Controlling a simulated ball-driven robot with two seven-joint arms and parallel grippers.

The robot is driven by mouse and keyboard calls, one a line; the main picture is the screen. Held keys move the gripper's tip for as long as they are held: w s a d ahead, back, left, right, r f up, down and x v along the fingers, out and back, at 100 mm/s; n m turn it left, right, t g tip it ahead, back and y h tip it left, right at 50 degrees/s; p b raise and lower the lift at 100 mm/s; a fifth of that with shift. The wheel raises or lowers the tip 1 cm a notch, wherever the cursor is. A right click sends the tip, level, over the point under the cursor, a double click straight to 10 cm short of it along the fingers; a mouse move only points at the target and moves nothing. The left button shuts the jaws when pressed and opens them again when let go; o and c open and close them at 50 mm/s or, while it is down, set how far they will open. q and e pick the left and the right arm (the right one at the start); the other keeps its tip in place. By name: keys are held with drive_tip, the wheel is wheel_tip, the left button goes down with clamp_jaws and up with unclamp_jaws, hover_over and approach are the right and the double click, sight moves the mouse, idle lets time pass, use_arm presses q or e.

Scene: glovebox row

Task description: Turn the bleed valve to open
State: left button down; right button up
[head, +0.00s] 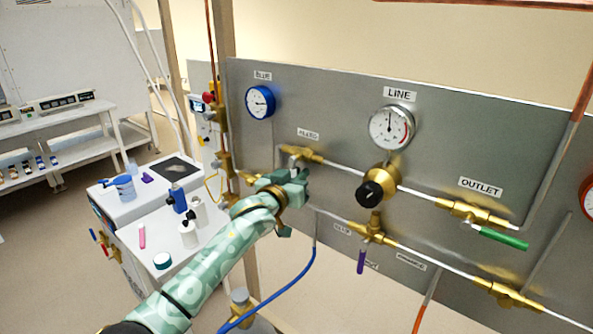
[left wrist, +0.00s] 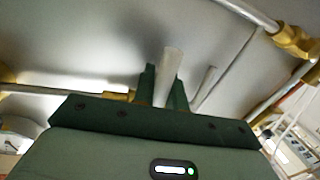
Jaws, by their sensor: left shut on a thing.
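A brass valve (head: 305,155) sits on a horizontal pipe on the grey panel, under a small label (head: 308,134) that I cannot read for sure; it may be the bleed valve. My left gripper (head: 298,182) is just below this valve, its arm coming in from the lower left. In the left wrist view, the two dark green fingers (left wrist: 165,85) are shut on a pale grey-white handle (left wrist: 172,65) standing between them. The gripper hides most of this handle in the head view, so its angle is hard to judge. My right gripper is out of view.
The panel (head: 480,130) also bears a blue gauge (head: 260,102), a line gauge (head: 391,127), a black knob (head: 370,194), a purple-handled valve (head: 361,262) and a green-handled outlet valve (head: 504,239). A blue hose (head: 290,288) hangs below. Bottles stand on a white bench (head: 160,235) at left.

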use_arm(q)
drive_tip(key=shift+s+d+r+n+g+p, duration=0.2)
drive_tip(key=shift+s+d+n+p, duration=0.1)
drive_tip(key=shift+n+p, duration=0.85)
drive_tip(key=shift+s+d+r+n+g+p, duration=0.1)
drive_tip(key=shift+s+d+n+g+p, duration=0.2)
drive_tip(key=shift+n+p, duration=0.75)
drive_tip(key=shift+s+d+r+n+g+p, duration=0.15)
drive_tip(key=shift+d+n+p, duration=0.35)
drive_tip(key=shift+p, duration=1.15)
drive_tip(key=shift+a, duration=0.15)
drive_tip(key=c, duration=1.4)
unclamp_jaws()
drive_tip(key=shift+f, duration=0.1)
drive_tip(key=shift+c, duration=0.2)
drive_tip(key=shift+s+a, duration=0.1)
drive_tip(key=shift+s, duration=0.1)
drive_tip(key=p+v, duration=0.3)
drive_tip(key=v, duration=1.3)
